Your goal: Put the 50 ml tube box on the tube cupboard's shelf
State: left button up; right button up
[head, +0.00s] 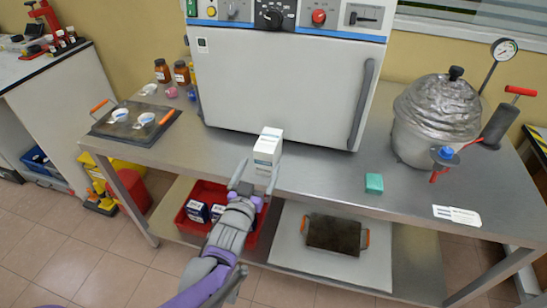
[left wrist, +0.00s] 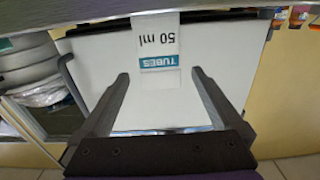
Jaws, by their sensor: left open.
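The 50 ml tube box (head: 268,147) is a small white upright carton near the front edge of the steel table, in front of the big white oven. In the left wrist view the box (left wrist: 157,45) appears upside down, with "50 ml" and a blue "TUBES" band readable. My left gripper (head: 256,178) is open at the table's front edge, its fingers pointing towards the box. In the left wrist view the gripper (left wrist: 159,76) has its fingertips on either side of the box's line, with the box just beyond them. The tube cupboard is not in view. My right gripper is not in view.
The white oven (head: 285,90) stands behind the box. A green block (head: 374,183) and a metal pressure vessel (head: 436,120) are to the right. A tray (head: 110,128) with white dishes is at left. Below, a red crate (head: 183,222) holds boxes.

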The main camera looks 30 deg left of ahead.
aim_at(263, 160)
pick_arm(q)
jog(key=x, duration=0.3)
jog(key=shift+w+f, duration=0.1)
jog(key=shift+w, duration=0.05)
jog(key=shift+r+b+x, duration=0.15)
jog(key=shift+b+x, duration=0.1)
jog(key=shift+x, duration=1.3)
jog(key=shift+r+b+x, duration=0.15)
jog(key=shift+b+x, duration=0.1)
jog(key=shift+x, duration=1.3)
jog(key=shift+c, duration=0.3)
jog(key=shift+r, duration=0.1)
grip_shut()
